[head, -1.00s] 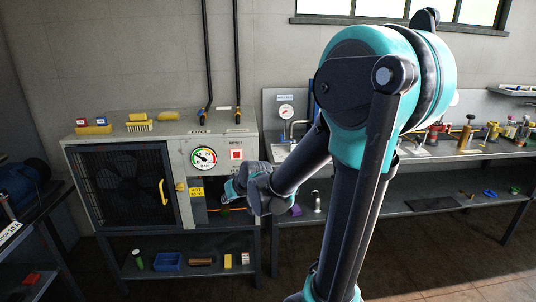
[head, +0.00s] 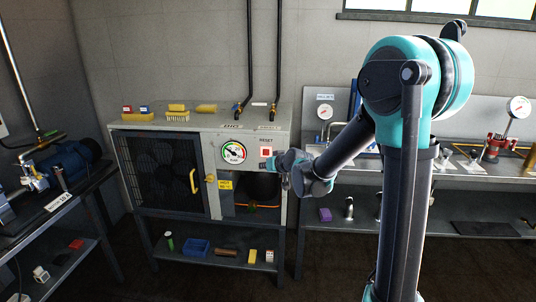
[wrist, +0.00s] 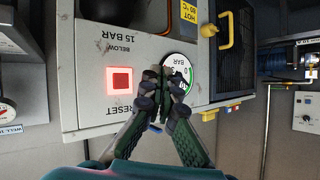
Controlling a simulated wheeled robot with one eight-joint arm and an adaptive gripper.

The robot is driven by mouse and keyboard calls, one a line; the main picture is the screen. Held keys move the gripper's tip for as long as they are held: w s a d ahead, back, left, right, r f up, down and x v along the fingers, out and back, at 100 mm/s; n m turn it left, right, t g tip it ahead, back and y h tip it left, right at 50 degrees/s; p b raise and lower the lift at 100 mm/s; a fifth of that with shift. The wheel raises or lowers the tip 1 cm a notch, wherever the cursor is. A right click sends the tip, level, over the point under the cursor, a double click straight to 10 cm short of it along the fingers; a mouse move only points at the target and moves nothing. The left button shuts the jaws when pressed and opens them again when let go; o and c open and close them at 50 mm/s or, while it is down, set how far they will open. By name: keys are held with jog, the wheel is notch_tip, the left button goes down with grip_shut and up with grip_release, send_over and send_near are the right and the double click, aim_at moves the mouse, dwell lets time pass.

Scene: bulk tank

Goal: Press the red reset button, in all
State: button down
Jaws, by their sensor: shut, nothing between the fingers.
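The red reset button (head: 266,153) is a red square in a pale frame on the upper right of the grey cabinet front, under the word RESET. In the wrist view the button (wrist: 121,80) shows a glowing pinkish frame and is fully uncovered. My gripper (wrist: 166,82) is shut and empty, with its fingertips in front of the dial gauge (wrist: 180,72), to the right of the button in that view. In the head view my gripper (head: 271,165) is just below and right of the button. I see no contact with the button.
The cabinet's mesh door (head: 167,178) has a yellow handle (head: 194,181). A yellow HOT label (head: 225,185) sits below the gauge, beside an open recess. Brushes (head: 177,116) stand on the cabinet top. A workbench (head: 470,168) extends to the right.

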send_near(263, 155)
jog(key=shift+s+a+f+x, duration=0.1)
jog(key=shift+x, duration=0.75)
jog(key=shift+s+a+f+x, duration=0.1)
jog(key=shift+s+x, duration=0.05)
jog(key=shift+x, duration=0.7)
jog(key=shift+s+a+x, duration=0.1)
jog(key=shift+x, duration=0.75)
jog(key=shift+w, duration=0.1)
jog(key=shift+w, duration=0.35)
jog(key=shift+w, duration=0.4)
jog(key=shift+s, duration=0.1)
dwell(0.3)
jog(key=shift+s, duration=0.75)
jog(key=s, duration=0.5)
jog(key=shift+a, duration=0.1)
